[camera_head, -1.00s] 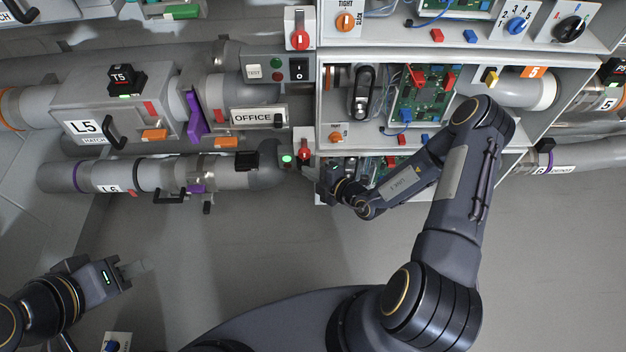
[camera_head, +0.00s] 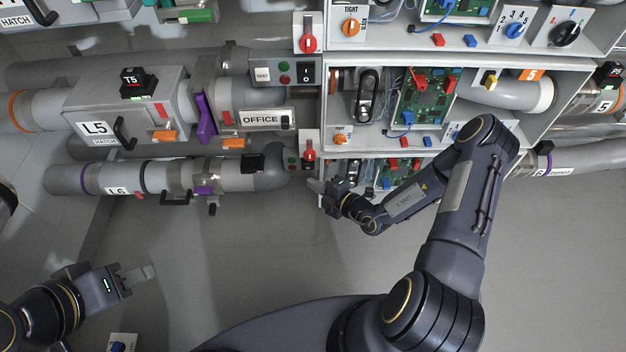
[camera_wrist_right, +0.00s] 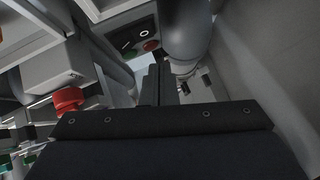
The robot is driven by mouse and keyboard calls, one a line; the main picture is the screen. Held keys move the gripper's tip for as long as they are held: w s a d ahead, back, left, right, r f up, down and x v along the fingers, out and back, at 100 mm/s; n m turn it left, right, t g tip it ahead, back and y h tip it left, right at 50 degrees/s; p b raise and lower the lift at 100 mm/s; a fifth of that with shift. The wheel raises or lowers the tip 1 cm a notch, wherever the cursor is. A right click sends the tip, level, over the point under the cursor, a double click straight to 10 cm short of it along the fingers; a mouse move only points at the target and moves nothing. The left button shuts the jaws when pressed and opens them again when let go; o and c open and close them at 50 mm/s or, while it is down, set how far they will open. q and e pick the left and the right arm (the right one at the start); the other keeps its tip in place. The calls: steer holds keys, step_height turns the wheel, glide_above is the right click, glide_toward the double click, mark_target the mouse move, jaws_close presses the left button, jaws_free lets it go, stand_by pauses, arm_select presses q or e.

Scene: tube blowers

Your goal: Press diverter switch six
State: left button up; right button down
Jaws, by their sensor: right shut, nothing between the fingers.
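The row six switch panel (camera_head: 291,160) sits at the end of the L6 pipe in the head view, with small green and red lamps, neither glowing brightly. In the right wrist view a dark panel shows a black rocker switch (camera_wrist_right: 133,38) marked with a line and a circle, beside a green lamp (camera_wrist_right: 130,55) and a red lamp (camera_wrist_right: 151,45). My right gripper (camera_head: 316,186) is just below and right of the panel, apart from it. Its shut fingers (camera_wrist_right: 155,84) point toward the panel and are empty. My left gripper (camera_head: 146,273) hangs at lower left, far from the pipes; its opening is unclear.
A red knob (camera_head: 309,155) is right beside the row six panel. The OFFICE box (camera_head: 262,119) and the row five switch panel (camera_head: 284,72) are above. A cabinet with circuit boards (camera_head: 425,100) stands to the right.

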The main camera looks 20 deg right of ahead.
steer(key=f+p+v, duration=0.1)
steer(key=f+v, duration=0.1)
steer(key=v, duration=0.7)
steer(key=shift+s+d, duration=0.2)
steer(key=shift+s, duration=0.45)
